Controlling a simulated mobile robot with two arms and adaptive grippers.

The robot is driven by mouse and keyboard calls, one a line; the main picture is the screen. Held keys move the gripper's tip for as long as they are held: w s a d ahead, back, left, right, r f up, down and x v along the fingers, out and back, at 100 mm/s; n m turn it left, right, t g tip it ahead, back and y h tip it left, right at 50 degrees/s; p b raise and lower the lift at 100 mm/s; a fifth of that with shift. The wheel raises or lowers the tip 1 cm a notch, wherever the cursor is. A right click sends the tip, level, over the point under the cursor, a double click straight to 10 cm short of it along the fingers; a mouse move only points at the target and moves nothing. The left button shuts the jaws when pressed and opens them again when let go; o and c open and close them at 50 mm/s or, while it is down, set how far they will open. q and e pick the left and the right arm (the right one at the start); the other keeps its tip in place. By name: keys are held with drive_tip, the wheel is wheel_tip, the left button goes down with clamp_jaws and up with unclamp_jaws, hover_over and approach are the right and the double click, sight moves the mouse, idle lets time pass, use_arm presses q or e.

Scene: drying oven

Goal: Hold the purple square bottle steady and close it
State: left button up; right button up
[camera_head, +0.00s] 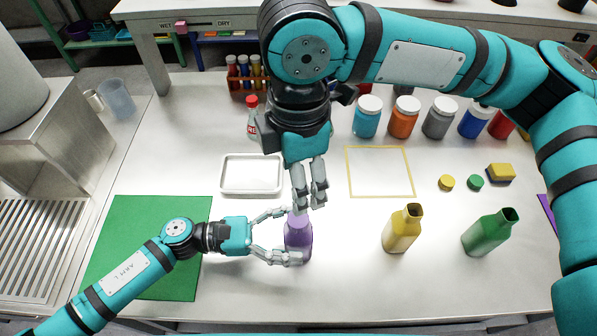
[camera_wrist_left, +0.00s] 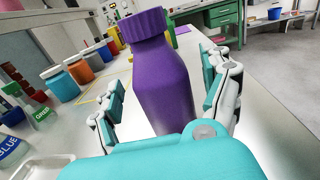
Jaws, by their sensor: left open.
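The purple square bottle (camera_head: 298,240) stands upright on the table in the head view. In the left wrist view the bottle (camera_wrist_left: 165,85) has a ribbed purple cap (camera_wrist_left: 143,25) sitting on its neck. My left gripper (camera_head: 288,236) is open, with a finger on either side of the bottle's body; contact cannot be told. My right gripper (camera_head: 309,201) reaches down above the bottle's top, its fingers close together. The right gripper does not show in the left wrist view.
An open yellow bottle (camera_head: 402,230) and an open green bottle (camera_head: 488,233) stand to the right. A yellow cap (camera_head: 446,183), a green cap (camera_head: 476,182) and a sponge (camera_head: 500,173) lie behind them. A white tray (camera_head: 252,175), green mat (camera_head: 150,215) and several jars (camera_head: 404,118) are around.

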use_arm(q)
drive_tip(key=a, duration=1)
drive_tip(key=shift+s+a, duration=0.15)
drive_tip(key=shift+s, duration=0.25)
